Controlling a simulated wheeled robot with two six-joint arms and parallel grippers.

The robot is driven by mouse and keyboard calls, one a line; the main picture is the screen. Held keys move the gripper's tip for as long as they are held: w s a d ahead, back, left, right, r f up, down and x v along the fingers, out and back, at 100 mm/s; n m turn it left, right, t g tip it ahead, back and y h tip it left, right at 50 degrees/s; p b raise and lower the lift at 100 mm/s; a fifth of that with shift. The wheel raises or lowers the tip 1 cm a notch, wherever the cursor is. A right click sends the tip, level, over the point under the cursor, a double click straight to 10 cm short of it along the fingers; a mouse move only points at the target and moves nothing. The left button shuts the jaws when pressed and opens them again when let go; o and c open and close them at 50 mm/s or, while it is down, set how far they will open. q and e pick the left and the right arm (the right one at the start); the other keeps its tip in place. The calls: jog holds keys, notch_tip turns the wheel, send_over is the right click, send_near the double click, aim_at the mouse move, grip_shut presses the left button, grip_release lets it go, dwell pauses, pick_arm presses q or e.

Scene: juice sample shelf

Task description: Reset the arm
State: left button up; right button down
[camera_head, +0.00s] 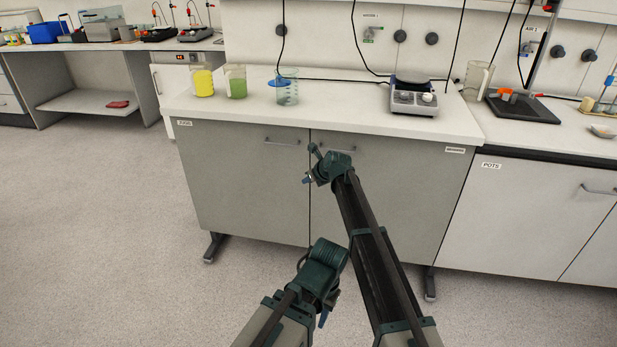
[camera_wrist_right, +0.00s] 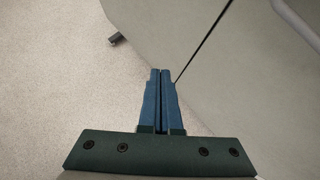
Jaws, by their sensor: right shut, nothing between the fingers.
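My right gripper (camera_head: 308,179) is at the end of the dark arm reaching forward, in front of the grey cabinet doors and below the bench top. The right wrist view shows its two blue fingers (camera_wrist_right: 160,74) pressed together with nothing between them. My left gripper (camera_head: 323,317) shows only as a small blue part below the teal wrist near the bottom middle of the head view. Its jaws are too small and hidden to read.
The white bench (camera_head: 340,115) holds a yellow beaker (camera_head: 203,82), a green beaker (camera_head: 236,82), a clear beaker (camera_head: 288,88) and a hotplate (camera_head: 413,98). Door handles (camera_head: 283,142) stick out from the cabinet. The floor (camera_head: 110,220) at left is clear.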

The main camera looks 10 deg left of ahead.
jog(key=s+r+p, duration=0.4)
jog(key=s+d+f+n+g+h, duration=0.3)
jog(key=s+d+n, duration=1.1)
jog(key=s+d, duration=0.3)
jog(key=s+d+f+n+g+h, duration=0.3)
jog(key=s+d+n, duration=1.15)
jog(key=s, duration=0.55)
jog(key=s+a+n+g+h, duration=0.1)
jog(key=s+a+n, duration=0.3)
jog(key=a, duration=0.6)
notch_tip(320, 180, up, 16)
jog(key=s+m+p, duration=0.1)
jog(key=p, duration=1.4)
jog(key=shift+a+f, duration=0.15)
jog(key=shift+a, duration=0.05)
